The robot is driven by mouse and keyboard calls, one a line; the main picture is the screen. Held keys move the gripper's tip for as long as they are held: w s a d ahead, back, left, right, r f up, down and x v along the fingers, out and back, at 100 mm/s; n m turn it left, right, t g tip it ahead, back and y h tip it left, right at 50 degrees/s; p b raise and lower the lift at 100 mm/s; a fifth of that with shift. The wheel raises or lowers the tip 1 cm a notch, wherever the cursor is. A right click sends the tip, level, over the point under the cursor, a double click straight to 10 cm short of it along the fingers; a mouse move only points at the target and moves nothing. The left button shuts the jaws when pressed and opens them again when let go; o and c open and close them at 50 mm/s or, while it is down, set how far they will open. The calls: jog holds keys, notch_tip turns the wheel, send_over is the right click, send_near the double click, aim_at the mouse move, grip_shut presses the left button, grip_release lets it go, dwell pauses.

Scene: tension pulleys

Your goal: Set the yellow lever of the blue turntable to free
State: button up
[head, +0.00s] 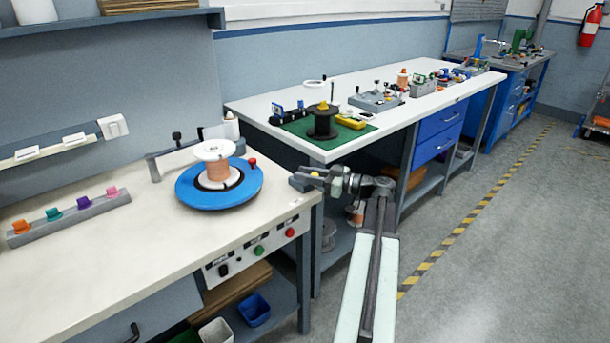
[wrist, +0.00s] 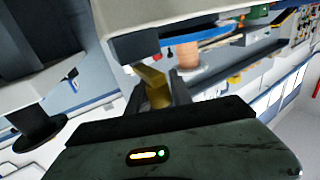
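The blue turntable (head: 190,191) lies on the near white bench and carries a white spool wound with copper wire (head: 213,171). Its blue rim also shows in the wrist view (wrist: 215,38). The yellow lever (wrist: 152,84) shows in the wrist view below a dark block at the bench edge. It is hidden in the head view. My gripper (head: 303,179) is at the bench's right end, right of the turntable. In the wrist view the fingers stand apart with the lever between them. Whether they press on it I cannot tell.
A red knob (head: 252,161) stands beside the turntable. A control panel (head: 255,247) with coloured buttons is on the bench front. A rack of coloured knobs (head: 70,218) lies at left. A second bench (head: 345,87) with a green mat stands behind my gripper.

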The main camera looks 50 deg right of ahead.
grip_shut()
dwell(1.2)
